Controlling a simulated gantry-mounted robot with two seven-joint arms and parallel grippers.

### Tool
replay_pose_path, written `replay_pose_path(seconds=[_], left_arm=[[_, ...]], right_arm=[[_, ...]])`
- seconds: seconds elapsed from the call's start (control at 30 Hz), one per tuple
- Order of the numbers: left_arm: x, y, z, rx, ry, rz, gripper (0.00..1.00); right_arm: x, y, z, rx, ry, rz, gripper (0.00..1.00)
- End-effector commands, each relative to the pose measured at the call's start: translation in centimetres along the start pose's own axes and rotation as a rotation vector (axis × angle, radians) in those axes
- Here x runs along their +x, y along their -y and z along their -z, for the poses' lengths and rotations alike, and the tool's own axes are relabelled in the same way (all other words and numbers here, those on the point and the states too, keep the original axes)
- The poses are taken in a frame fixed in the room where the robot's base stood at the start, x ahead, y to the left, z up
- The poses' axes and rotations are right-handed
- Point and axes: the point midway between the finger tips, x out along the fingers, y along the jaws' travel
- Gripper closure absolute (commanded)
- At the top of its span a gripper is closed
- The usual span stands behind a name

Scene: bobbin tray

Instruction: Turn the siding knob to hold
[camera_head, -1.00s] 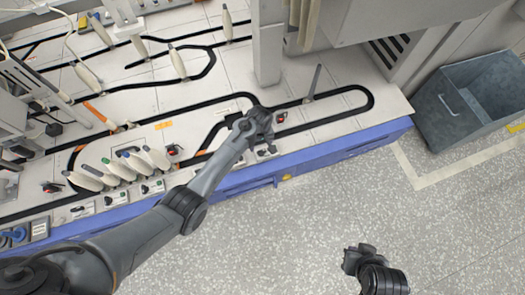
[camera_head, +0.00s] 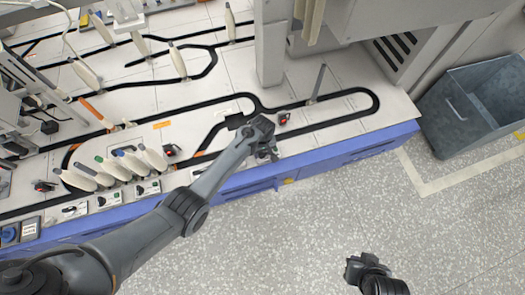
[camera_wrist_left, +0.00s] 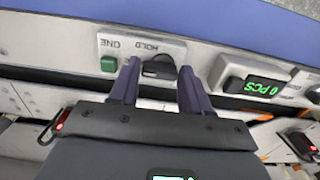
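The siding knob (camera_wrist_left: 158,67) is a dark knob on a pale panel (camera_wrist_left: 112,45) in the left wrist view, under the upside-down word HOLD. A second label ending in ONE and a green square button (camera_wrist_left: 108,64) sit left of it. My left gripper (camera_wrist_left: 160,72) is open, one finger on each side of the knob; I cannot tell if they touch it. In the head view the left gripper (camera_head: 268,154) is over the table's front edge and hides the knob. My right gripper (camera_head: 358,266) is low over the floor, its fingers unclear.
A counter showing 0 PCS (camera_wrist_left: 262,88) is right of the knob in the wrist view. A red switch (camera_head: 284,118) is close behind the left gripper. Several bobbins (camera_head: 130,165) stand on the track at left. A grey bin (camera_head: 480,105) stands on the floor at right.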

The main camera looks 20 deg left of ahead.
Motion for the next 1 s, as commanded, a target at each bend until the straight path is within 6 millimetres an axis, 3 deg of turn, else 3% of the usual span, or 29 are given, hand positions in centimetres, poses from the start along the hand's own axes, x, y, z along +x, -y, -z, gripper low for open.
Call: replay_pose_path(seconds=[0.03,0.2,0.23,0.63,1.0], left_arm=[[0.0,0.0,0.0,0.000,0.000,0.000,0.61],[0.0,0.0,0.0,0.000,0.000,0.000,0.87],[0.0,0.0,0.0,0.000,0.000,0.000,0.88],[-0.2,0.1,-0.1,0.088,0.001,0.003,0.88],[-0.3,0.1,-0.1,0.386,0.001,0.003,0.88]], right_arm=[[0.0,0.0,0.0,0.001,0.000,0.001,1.00],[0.0,0.1,0.0,0.005,-0.001,0.004,1.00],[0.0,0.1,0.0,0.006,-0.001,0.005,1.00],[-1.0,0.2,0.4,0.009,-0.002,0.008,1.00],[-2.9,0.0,0.9,0.005,-0.001,0.004,1.00]])
